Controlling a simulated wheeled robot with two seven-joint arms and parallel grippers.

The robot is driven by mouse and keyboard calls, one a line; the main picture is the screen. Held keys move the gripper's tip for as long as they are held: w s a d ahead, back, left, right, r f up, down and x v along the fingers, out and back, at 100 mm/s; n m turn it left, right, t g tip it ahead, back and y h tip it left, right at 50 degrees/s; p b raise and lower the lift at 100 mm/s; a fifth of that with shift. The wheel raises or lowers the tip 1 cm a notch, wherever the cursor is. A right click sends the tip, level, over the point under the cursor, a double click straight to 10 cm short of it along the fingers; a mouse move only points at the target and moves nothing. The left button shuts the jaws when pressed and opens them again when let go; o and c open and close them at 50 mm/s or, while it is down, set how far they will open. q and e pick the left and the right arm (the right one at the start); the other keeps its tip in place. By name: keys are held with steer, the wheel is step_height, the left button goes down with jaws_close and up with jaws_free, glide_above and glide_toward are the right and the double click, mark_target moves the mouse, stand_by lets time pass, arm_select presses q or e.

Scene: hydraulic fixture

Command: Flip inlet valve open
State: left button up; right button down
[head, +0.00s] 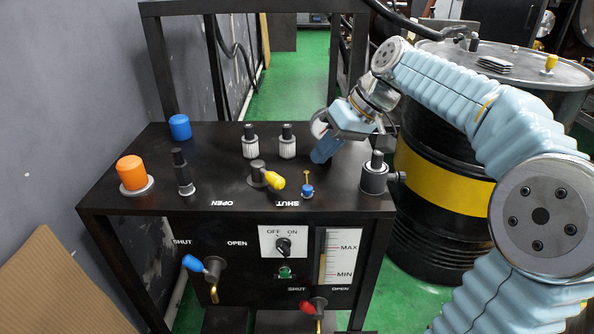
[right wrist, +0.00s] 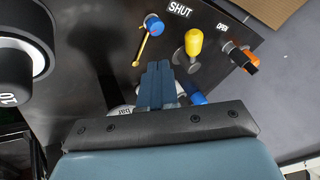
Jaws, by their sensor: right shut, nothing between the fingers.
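No label in view names the inlet valve. On the black panel top, a yellow-handled valve (head: 274,181) sits behind the OPEN and SHUT labels, its handle angled toward SHUT; it also shows in the right wrist view (right wrist: 194,42). On the front face, a blue-handled valve (head: 193,263) points toward its SHUT label, and a red-handled valve (head: 307,306) sits under SHUT and OPEN labels, also toward SHUT. My right gripper (head: 320,156) is shut and empty, above the panel's rear right, behind and right of the yellow handle. Its blue fingers show in the right wrist view (right wrist: 157,68). My left gripper is out of view.
Near the gripper stand two ribbed knobs (head: 268,145), a small blue knob with a thin yellow lever (head: 307,190) and a dark cylinder (head: 374,178). An orange cap (head: 132,173) and black post (head: 182,172) stand left. A black-and-yellow drum (head: 440,180) stands right.

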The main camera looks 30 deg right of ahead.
mark_target(269, 179)
steer(key=x, duration=0.3)
steer(key=shift+a+f, duration=0.25)
steer(key=shift+a, duration=1.25)
steer(key=shift+w+a+f, duration=0.1)
steer(key=shift+a+f, duration=0.1)
steer(key=shift+a, duration=0.35)
